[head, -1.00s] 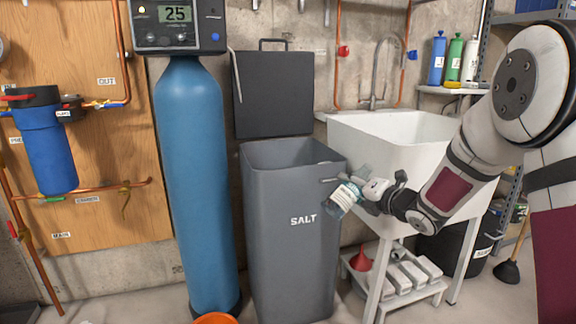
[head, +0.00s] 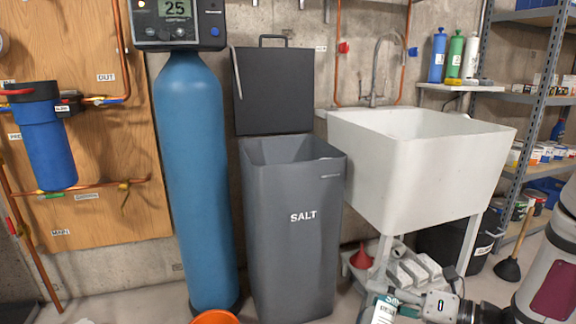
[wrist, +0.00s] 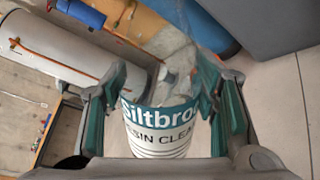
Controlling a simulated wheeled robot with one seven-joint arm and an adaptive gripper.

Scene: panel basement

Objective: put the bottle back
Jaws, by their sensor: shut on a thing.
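A bottle with a white label stands out in the wrist view (wrist: 160,128), where the label reads "Siltbroo…" and "…esin clea…". In the head view the bottle (head: 382,312) is at the bottom edge, partly cut off, tilted in my gripper (head: 398,303). My gripper is shut on the bottle, with a green-padded finger on each side of it in the wrist view (wrist: 163,95). It is low, in front of the sink's legs and to the right of the salt bin (head: 291,230).
The salt bin's lid stands open. A white sink (head: 420,160) stands behind, with a red funnel (head: 360,258) and white boxes (head: 412,268) on its low shelf. A wall shelf (head: 460,88) holds blue, green and white bottles. An orange bucket (head: 214,317) is at front left.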

